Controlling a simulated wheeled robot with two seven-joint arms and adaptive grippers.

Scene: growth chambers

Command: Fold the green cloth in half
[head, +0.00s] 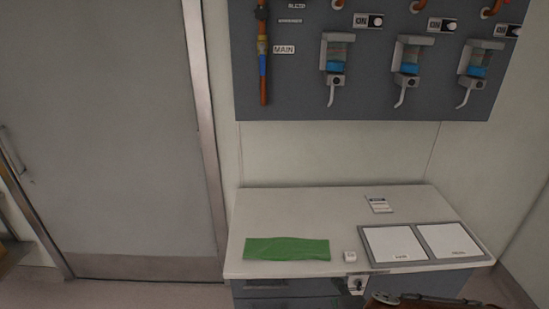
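The green cloth (287,249) lies flat on the left front of the white worktop (300,207), in the head view. It shows as a long, narrow shape with slightly wavy edges, close to the front edge. I cannot tell from here how many layers it has. My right gripper (376,299) is only partly in view at the bottom edge, below the worktop's front and to the right of the cloth. It is apart from the cloth, and its fingers cannot be made out clearly. My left gripper is not in view.
A small white block (350,257) sits just right of the cloth. Two grey-framed white panels (432,263) lie at the right front, with a small label card (379,204) behind them. A wall panel with dispensers (337,66) hangs above. The worktop behind the cloth is clear.

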